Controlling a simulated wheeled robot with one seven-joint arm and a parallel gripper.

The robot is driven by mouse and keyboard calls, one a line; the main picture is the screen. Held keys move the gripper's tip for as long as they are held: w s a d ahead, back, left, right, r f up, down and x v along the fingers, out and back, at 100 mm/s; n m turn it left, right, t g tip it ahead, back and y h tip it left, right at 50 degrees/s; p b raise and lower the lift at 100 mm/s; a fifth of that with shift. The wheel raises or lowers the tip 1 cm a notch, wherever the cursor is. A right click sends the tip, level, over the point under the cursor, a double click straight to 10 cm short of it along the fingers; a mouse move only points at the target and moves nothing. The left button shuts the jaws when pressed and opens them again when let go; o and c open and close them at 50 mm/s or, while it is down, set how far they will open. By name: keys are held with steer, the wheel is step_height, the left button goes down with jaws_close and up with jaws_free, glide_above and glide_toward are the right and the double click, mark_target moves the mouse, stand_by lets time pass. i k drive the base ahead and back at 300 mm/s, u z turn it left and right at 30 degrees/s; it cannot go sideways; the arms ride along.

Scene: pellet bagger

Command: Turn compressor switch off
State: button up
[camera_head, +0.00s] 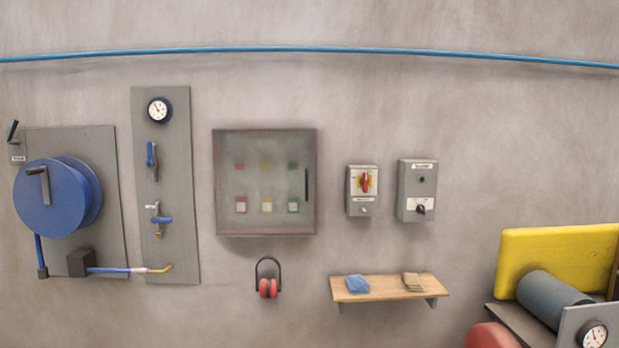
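Two grey switch boxes hang on the wall right of centre. The right switch box (403,181) has a small dark green lamp (422,180) above a black knob (421,209) on a white plate. The labels are too small to read, so I cannot tell which one is the compressor switch. The black knob's exact setting is unclear. My gripper is not in view.
A wooden shelf (385,290) with a blue cloth (357,284) juts out below the boxes. A yellow machine part (555,248) stands lower right. The wall around the boxes is clear.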

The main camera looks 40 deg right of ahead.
mark_target(365, 181)
steer(key=z, duration=0.5)
steer(key=i, duration=1.2)
steer(key=z, duration=1.7)
steer(key=i, duration=0.65)
steer(key=z, duration=0.6)
